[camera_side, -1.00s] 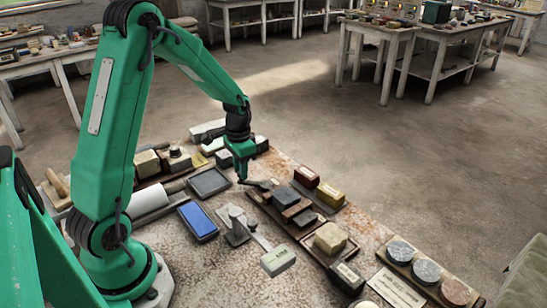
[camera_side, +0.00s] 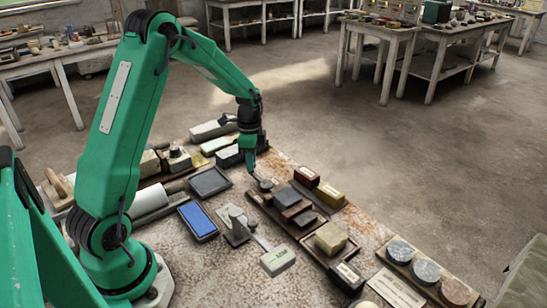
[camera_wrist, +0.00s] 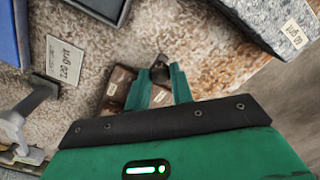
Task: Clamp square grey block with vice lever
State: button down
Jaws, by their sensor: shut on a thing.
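The square grey block (camera_side: 287,197) is dark and sits on a brown wooden base (camera_side: 310,231) right of my gripper in the side view. My gripper (camera_side: 257,177) points down at the far left end of that base. It is shut on a small dark piece, which looks like the end of the vice lever (camera_side: 265,185). In the wrist view the dark piece (camera_wrist: 159,66) shows between the green fingertips, with brown wood (camera_wrist: 119,84) beneath. The block is not clear in the wrist view, and I cannot tell whether the vice touches it.
A blue stone (camera_side: 198,221) and a dark tray (camera_side: 209,182) lie to the left. A metal stand with a pale paddle (camera_side: 278,261) lies in front. Dark red (camera_side: 306,177) and yellow (camera_side: 330,194) blocks stand behind the base. A pale block (camera_side: 330,237) sits nearer.

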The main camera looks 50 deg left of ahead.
jog(key=shift+w, duration=0.15)
jog(key=c, duration=1.2)
grip_release()
jog(key=shift+r, duration=0.1)
jog(key=shift+r, duration=3.85)
jog(key=s+d+r+n+t, duration=0.3)
jog(key=s+d+r+n, duration=0.1)
jog(key=s+d+r, duration=0.55)
jog(key=s+d+r+n+t, duration=0.2)
jog(key=s+d+n, duration=0.3)
jog(key=s, duration=0.6)
jog(key=shift+s+d+r+t, duration=0.2)
jog(key=shift+d+r+t, duration=0.15)
jog(key=shift+d, duration=0.9)
